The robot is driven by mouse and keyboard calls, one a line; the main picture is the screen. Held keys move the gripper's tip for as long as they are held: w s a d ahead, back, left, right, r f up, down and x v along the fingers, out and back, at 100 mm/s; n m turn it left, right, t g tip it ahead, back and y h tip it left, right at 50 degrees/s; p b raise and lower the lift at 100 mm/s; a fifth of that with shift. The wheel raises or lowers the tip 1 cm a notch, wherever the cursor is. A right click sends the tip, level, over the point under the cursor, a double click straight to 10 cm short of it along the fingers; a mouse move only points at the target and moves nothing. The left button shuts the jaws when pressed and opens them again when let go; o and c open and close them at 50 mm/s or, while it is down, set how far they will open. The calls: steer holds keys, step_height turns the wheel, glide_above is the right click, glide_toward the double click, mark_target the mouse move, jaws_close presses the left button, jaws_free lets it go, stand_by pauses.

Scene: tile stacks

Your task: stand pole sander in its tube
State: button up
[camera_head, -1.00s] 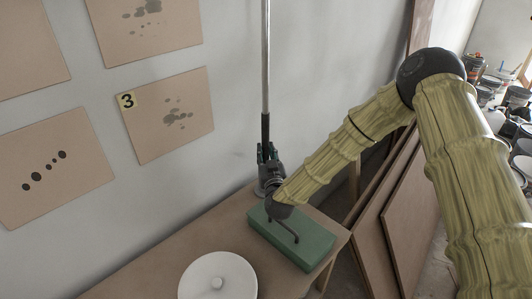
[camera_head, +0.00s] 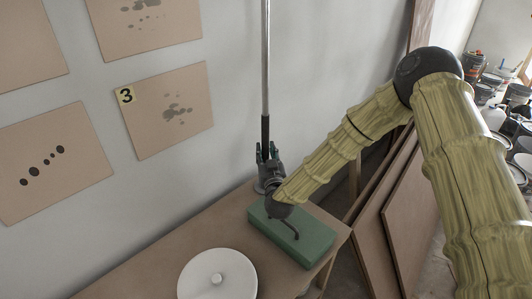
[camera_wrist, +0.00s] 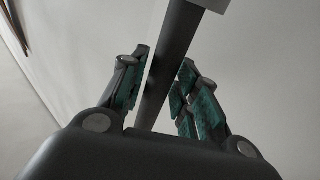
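The pole sander is a long silver pole (camera_head: 265,60) with a dark lower section (camera_head: 265,128), standing about upright close to the wall. My gripper (camera_head: 267,152) is low at this dark section, above the back of the table. In the wrist view the dark section (camera_wrist: 172,62) runs between the green-padded fingers of my gripper (camera_wrist: 165,68). A light gap shows between the pole and the left finger, and the right finger pads are close beside it. The pole's lower end is hidden behind my gripper. I cannot make out a tube.
A round white lidded dish (camera_head: 240,275) is at the front. Brown boards (camera_head: 400,220) lean at the right. Brown panels (camera_head: 170,110) hang on the wall.

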steer(key=shift+o, duration=1.1)
steer(key=shift+s, duration=0.1)
steer(key=s+d, duration=0.1)
steer(key=s, duration=0.6)
steer(key=shift+d+f, duration=0.15)
steer(key=shift+f, duration=0.2)
